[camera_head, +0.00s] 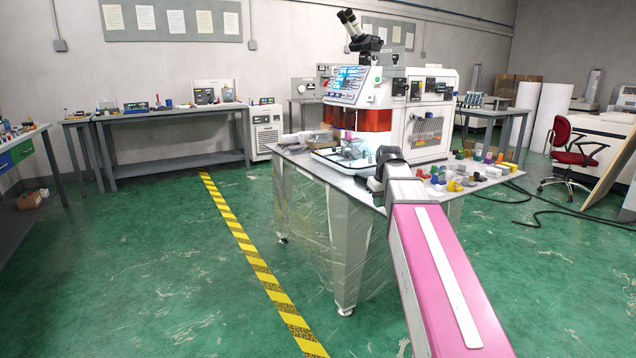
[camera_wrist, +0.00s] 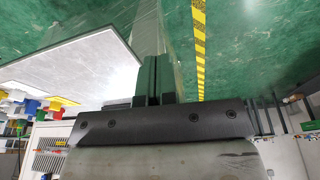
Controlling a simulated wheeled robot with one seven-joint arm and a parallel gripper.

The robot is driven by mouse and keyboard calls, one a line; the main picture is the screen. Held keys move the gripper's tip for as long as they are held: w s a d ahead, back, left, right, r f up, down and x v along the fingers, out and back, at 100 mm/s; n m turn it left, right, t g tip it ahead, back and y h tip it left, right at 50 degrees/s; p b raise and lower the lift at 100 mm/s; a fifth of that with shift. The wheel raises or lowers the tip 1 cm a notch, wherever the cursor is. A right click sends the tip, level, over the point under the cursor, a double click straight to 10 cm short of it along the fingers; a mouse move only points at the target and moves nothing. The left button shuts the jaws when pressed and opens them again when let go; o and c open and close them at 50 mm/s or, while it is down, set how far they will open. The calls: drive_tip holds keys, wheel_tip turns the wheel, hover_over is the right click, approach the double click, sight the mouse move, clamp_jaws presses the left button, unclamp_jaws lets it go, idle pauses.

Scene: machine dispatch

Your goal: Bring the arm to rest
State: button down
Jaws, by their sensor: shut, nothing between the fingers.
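My arm, a pink and white link, reaches from the lower right of the head view toward the machine table (camera_head: 300,160). Its far end is at the table's front edge, and my fingers are hidden there. In the wrist view my gripper (camera_wrist: 152,80) shows two dark fingers pressed together with nothing between them. The wrist view is upside down, with the green floor at the top and the pale table top (camera_wrist: 75,70) at the left.
A white machine (camera_head: 430,110) with an orange window stands on the table. Small coloured parts (camera_head: 460,178) lie at the table's right. A red chair (camera_head: 575,150) stands farther right. Green floor left of the table is clear, crossed by a yellow-black stripe (camera_head: 240,237).

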drive_tip(key=s+f+m, duration=0.1)
drive_tip(key=s+f, duration=0.5)
drive_tip(key=f, duration=0.4)
drive_tip(key=s+a+f+m+g, duration=0.1)
drive_tip(key=s+f+m, duration=0.1)
drive_tip(key=s+f, duration=0.5)
drive_tip(key=s+a+f+m+g, duration=0.1)
drive_tip(key=s+f, duration=0.6)
drive_tip(key=f, duration=0.6)
drive_tip(key=shift+s+f+m+h, duration=0.15)
drive_tip(key=shift+f+m+h, duration=0.15)
drive_tip(key=shift+m+h, duration=0.1)
